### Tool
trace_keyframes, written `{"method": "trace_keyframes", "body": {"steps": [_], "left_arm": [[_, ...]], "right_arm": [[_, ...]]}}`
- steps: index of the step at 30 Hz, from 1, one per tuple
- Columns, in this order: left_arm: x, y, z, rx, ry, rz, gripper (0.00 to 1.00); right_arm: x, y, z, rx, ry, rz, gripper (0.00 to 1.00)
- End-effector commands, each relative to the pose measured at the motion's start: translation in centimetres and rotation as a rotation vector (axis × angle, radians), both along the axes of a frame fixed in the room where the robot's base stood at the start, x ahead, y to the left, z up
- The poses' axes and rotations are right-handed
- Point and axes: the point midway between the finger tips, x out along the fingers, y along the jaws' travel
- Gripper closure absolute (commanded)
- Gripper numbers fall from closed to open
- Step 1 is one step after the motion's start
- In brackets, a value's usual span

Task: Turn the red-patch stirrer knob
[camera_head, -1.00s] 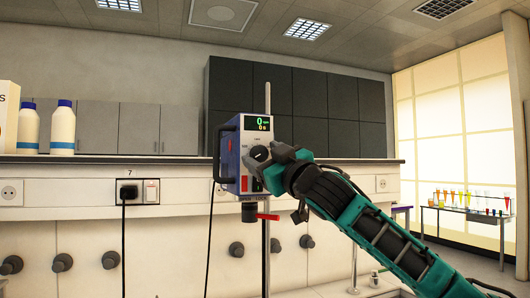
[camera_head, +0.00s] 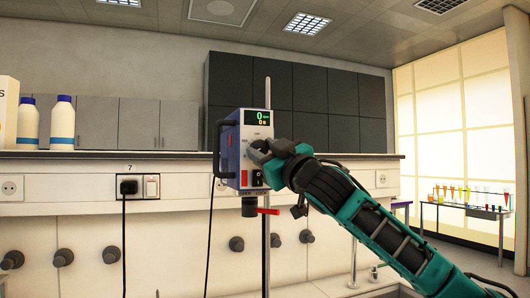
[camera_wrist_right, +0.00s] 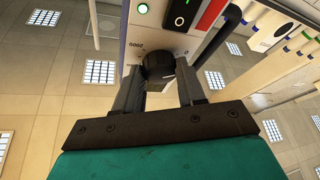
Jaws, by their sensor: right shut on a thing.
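The stirrer is a blue and white box (camera_head: 230,150) on an upright metal rod, with a lit green display (camera_head: 258,119) and a red patch (camera_head: 244,178) low on its front. The red patch also shows in the wrist view (camera_wrist_right: 212,14). Its dark round knob (camera_wrist_right: 158,66) sits between the two fingers of my right gripper (camera_wrist_right: 160,88) in the wrist view. In the head view my right gripper (camera_head: 264,154) is at the stirrer's front, shut on the knob and hiding most of it. My left gripper is in neither view.
A red lever (camera_head: 267,211) sticks out below the stirrer, beside the rod (camera_head: 267,245). White bottles with blue caps (camera_head: 62,122) stand on the bench shelf at left. A black cable (camera_head: 124,240) hangs from a wall socket. A table with coloured glasses (camera_head: 470,207) stands far right.

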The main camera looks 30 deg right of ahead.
Motion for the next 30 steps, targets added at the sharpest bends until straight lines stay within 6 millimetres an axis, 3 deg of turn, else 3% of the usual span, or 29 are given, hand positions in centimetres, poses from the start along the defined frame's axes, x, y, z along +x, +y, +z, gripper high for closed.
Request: {"method": "trace_keyframes", "body": {"steps": [11,21,30], "left_arm": [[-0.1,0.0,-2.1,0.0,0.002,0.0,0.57],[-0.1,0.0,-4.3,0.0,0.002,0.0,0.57],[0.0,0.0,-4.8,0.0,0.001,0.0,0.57]], "right_arm": [[0.1,0.3,-0.6,0.158,-0.036,0.005,0.91],[0.2,0.6,-0.6,0.462,-0.106,0.008,0.91],[0.3,0.9,-0.3,0.741,-0.171,0.008,0.91]]}}
